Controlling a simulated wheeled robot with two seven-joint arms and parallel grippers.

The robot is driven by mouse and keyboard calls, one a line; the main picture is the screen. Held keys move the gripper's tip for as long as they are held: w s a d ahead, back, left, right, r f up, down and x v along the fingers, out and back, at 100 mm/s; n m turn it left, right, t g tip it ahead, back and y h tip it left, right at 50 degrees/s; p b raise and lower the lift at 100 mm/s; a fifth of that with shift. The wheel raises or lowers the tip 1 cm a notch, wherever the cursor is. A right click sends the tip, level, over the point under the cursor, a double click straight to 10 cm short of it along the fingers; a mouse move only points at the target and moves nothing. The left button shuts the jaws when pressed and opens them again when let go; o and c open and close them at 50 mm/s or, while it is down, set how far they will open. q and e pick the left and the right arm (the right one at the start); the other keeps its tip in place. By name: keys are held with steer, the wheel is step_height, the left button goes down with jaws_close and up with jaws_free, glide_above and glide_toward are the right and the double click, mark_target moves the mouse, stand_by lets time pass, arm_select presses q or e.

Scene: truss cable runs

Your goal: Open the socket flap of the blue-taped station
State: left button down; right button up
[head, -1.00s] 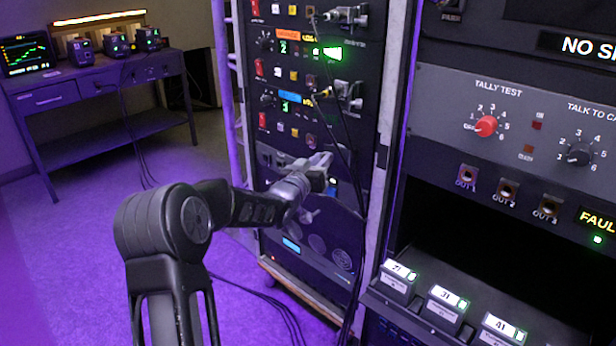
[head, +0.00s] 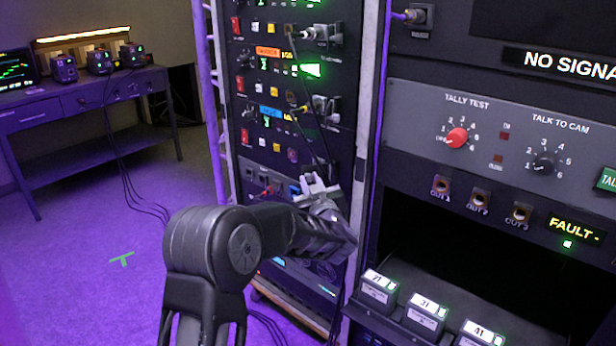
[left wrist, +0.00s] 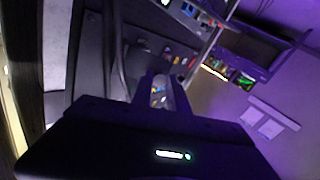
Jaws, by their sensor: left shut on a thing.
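The blue-taped station is a row on the dark rack, marked by a blue tape label (head: 270,111) with a green number under it. Metal connector hardware (head: 325,106) stands out at its right end, with a cable by it. I cannot make out a flap there or whether it is open. My left gripper (head: 314,184) is below this row, in front of the rack's lower panels, with its fingers upward in the picture. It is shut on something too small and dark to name. The left wrist view shows its fingers (left wrist: 166,92) close together. My right gripper is not in view.
An orange-taped row (head: 267,51) is above. Black cables hang down the rack front. A grey panel with a red knob (head: 457,137) and several labelled boxes (head: 424,314) are to the right.

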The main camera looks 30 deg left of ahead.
arm_select(q)
steer(key=shift+r, duration=0.1)
stand_by(0.3)
steer(key=c, duration=1.3)
jaws_free()
steer(key=shift+d, duration=0.1)
steer(key=v, duration=0.7)
steer(key=shift+s+d, duration=0.25)
steer(key=shift+c, duration=0.2)
